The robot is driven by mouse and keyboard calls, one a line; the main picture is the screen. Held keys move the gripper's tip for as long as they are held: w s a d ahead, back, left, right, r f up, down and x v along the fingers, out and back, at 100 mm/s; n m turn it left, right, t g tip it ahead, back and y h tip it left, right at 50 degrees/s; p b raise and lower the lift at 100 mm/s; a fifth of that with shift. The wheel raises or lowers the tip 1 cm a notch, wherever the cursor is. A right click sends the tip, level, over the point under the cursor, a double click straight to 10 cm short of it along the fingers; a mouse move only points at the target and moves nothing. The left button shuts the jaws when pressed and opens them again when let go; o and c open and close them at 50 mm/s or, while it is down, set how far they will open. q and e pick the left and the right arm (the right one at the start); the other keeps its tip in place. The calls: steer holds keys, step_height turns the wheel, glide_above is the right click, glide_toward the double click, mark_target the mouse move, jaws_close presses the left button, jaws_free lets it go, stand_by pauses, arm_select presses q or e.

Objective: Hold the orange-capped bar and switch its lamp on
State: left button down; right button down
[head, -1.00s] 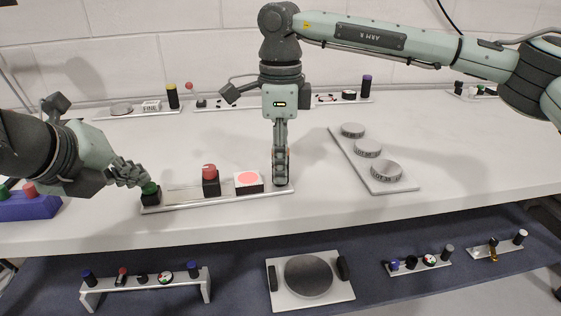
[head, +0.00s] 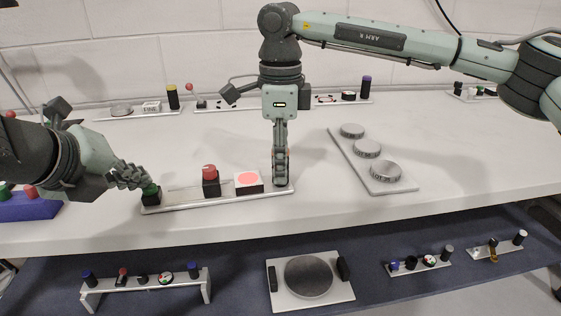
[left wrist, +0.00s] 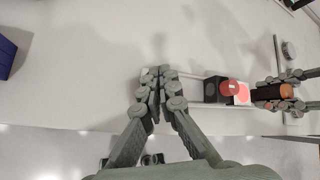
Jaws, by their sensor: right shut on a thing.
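The bar (head: 222,201) is a pale, long plate near the table's front edge. It carries a green button (head: 151,189) on a black base at its left end, a red knob (head: 209,171) on a black block, and a white box with a coral-red disc (head: 248,181). I cannot tell whether the disc is lit. My right gripper (head: 280,180) points down, shut on the orange-capped post (left wrist: 272,93) at the right end. My left gripper (head: 146,183) has its fingertips together at the green button, which they hide in the left wrist view (left wrist: 156,76).
A plate with several grey discs (head: 399,187) lies to the right. A blue box (head: 28,207) with coloured buttons is at far left. More bars stand along the back wall and on the lower shelf (head: 220,250). The table behind the bar is largely clear.

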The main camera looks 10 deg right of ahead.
mark_target(142, 195)
arm_select(q)
steer(key=shift+s+f, duration=0.2)
steer(key=shift+f, duration=0.35)
steer(key=shift+w+r, duration=0.2)
steer(key=shift+r, duration=3.05)
